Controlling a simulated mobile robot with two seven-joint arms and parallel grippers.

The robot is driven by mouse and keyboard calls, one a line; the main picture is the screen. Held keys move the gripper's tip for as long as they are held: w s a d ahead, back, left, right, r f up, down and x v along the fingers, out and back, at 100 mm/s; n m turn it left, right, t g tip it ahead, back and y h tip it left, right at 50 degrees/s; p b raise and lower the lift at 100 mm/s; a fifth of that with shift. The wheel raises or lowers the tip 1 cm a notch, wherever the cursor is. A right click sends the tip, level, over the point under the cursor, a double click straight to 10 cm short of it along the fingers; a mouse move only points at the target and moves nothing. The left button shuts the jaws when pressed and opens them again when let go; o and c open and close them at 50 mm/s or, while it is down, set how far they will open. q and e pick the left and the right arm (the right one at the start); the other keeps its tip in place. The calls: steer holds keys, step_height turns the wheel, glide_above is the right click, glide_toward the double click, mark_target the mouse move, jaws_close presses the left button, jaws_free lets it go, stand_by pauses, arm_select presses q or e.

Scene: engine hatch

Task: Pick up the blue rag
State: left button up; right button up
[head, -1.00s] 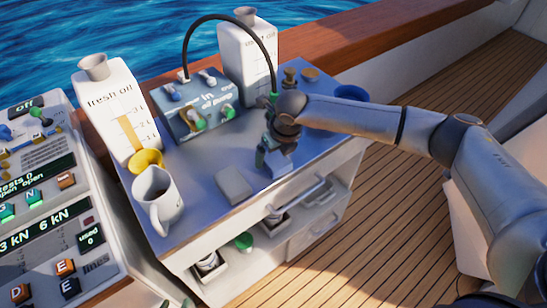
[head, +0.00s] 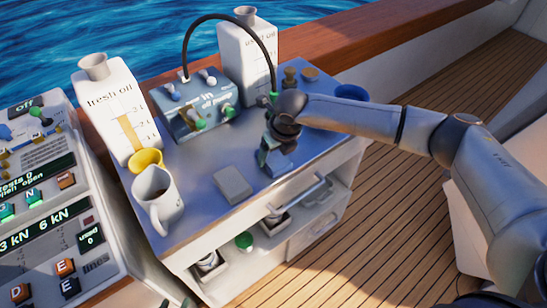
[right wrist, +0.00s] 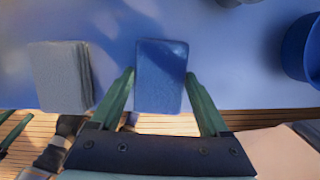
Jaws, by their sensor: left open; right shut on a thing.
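The blue rag (head: 281,168) is a small flat folded block at the front edge of the worktop. In the right wrist view the blue rag (right wrist: 161,76) lies between the two green fingers. My right gripper (head: 270,155) reaches down over it from the right and is shut on it, one finger along each side; the right wrist view shows these fingertips (right wrist: 161,73) closely. I cannot tell whether the rag is clear of the worktop. Part of my left gripper (right wrist: 14,130) shows at the lower left of the right wrist view, open and away from the rag.
A grey rag (head: 233,185) lies left of the blue one. A mug (head: 160,200), yellow ring (head: 147,160), fresh oil can (head: 118,115) and oil pump (head: 195,108) with a hose stand on the worktop (head: 205,160). A blue bowl (head: 351,93) is behind my right arm.

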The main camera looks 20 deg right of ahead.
mark_target(274, 156)
steer(key=shift+r+b, duration=0.15)
steer(key=shift+b, duration=0.3)
step_height(274, 156, up, 3)
steer(key=shift+w, duration=0.1)
steer(key=s+r, duration=0.2)
steer(key=r, duration=0.1)
steer(key=s+r+p, duration=0.1)
steer(key=s+r, duration=0.1)
steer(key=shift+d+r, duration=0.2)
steer(key=s+r, duration=0.5)
steer(key=s, duration=0.5)
steer(key=shift+d, duration=0.4)
